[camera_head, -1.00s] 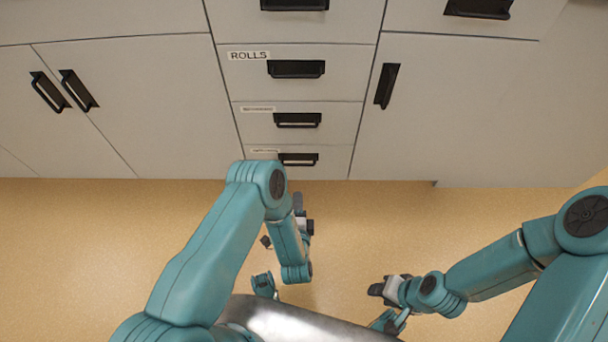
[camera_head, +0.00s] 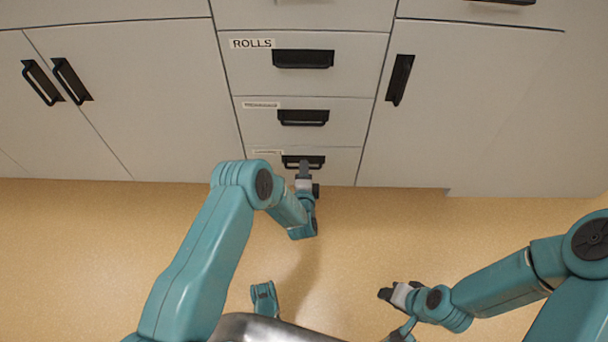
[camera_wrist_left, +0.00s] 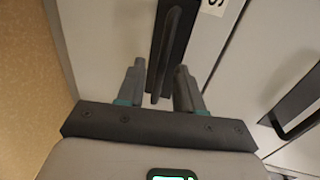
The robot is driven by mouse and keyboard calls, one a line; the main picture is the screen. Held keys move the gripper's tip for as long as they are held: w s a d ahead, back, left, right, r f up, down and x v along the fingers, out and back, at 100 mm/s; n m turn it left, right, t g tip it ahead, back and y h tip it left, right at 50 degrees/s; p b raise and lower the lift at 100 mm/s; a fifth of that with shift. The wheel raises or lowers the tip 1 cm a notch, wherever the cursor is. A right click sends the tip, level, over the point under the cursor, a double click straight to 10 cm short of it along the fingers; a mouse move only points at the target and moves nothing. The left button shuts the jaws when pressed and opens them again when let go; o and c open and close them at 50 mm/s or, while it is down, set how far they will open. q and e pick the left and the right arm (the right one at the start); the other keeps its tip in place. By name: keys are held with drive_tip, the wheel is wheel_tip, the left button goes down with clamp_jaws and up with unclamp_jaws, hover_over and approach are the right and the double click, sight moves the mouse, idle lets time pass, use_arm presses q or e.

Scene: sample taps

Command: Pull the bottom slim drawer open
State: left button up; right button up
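The bottom slim drawer (camera_head: 339,160) is the lowest in a stack of drawers and looks shut, with a black bar handle (camera_head: 303,161). My left gripper (camera_head: 304,168) is at this handle in the head view. In the left wrist view, my left gripper's two fingers (camera_wrist_left: 158,77) are apart, with the handle (camera_wrist_left: 170,50) running between them; a gap shows on each side. My right gripper (camera_head: 385,293) is low over the floor, away from the drawers; its finger opening is too small to tell.
Above are a slim drawer (camera_head: 350,108) and the ROLLS drawer (camera_head: 355,60), both shut. Cabinet doors stand at left (camera_head: 130,90) and right (camera_head: 450,110). The tan floor (camera_head: 80,260) in front is free.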

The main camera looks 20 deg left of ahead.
use_arm(q)
drive_tip(key=shift+w+a, duration=0.1)
drive_tip(key=shift+w, duration=0.25)
clamp_jaws()
idle(1.2)
